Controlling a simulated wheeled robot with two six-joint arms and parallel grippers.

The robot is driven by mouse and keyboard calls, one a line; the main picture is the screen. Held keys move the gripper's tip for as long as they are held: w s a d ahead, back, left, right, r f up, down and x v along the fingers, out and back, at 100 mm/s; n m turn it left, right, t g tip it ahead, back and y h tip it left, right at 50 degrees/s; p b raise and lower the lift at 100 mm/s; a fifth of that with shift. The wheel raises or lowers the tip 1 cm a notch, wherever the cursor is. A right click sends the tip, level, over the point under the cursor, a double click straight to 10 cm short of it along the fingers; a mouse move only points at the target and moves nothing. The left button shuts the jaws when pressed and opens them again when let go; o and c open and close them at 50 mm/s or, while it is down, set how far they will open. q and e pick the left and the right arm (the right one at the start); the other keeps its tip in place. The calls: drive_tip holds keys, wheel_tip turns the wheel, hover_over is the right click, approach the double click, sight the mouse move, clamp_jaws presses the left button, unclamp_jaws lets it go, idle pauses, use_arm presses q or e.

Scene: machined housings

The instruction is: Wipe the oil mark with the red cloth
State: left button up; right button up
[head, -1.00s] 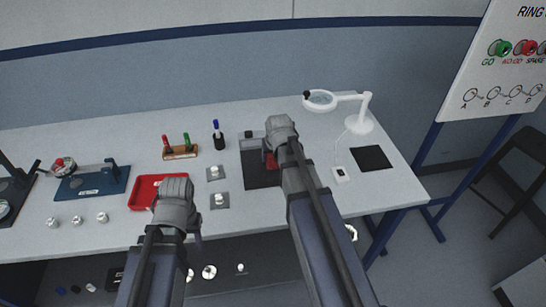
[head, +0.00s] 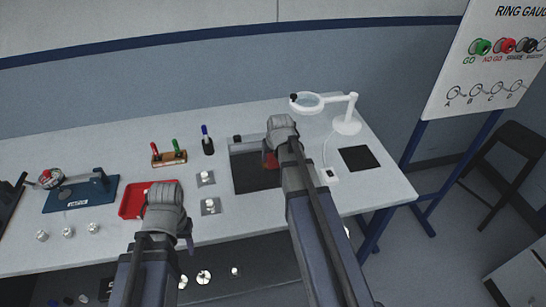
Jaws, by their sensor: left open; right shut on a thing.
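The red cloth (head: 270,160) shows as a small patch under my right gripper (head: 272,150), over the right part of a dark mat (head: 253,179) on the bench. My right gripper is shut on the cloth; its wrist and forearm hide most of both. I cannot make out the oil mark on the visible part of the mat. My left gripper (head: 168,205) is open and in front of the red tray, near the bench's front edge. Its fingertips are mostly hidden by its wrist.
The red tray (head: 130,203), a wooden stand (head: 170,159) with red and green handles, a pen cup (head: 208,146) and two small grey pads (head: 210,207) lie left of the mat. A white magnifier lamp (head: 347,125) and black pad (head: 359,158) are at right.

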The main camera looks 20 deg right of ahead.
sight(273, 159)
drive_tip(key=shift+r+p, duration=2.25)
drive_tip(key=shift+r, duration=0.35)
drive_tip(key=shift+r, duration=0.1)
wheel_tip(273, 159, up, 3)
drive_tip(key=p, duration=0.3)
drive_tip(key=shift+d+f, duration=0.1)
drive_tip(key=shift+f, duration=0.1)
drive_tip(key=w+d+f+b, duration=0.2)
drive_tip(key=d+f+b, duration=0.1)
drive_tip(key=d, duration=0.9)
drive_tip(key=f+b, duration=0.9)
drive_tip(key=b, duration=0.1)
drive_tip(key=shift+s+d+f, duration=0.15)
drive_tip(key=shift+s+f, duration=0.1)
drive_tip(key=shift+f, duration=0.1)
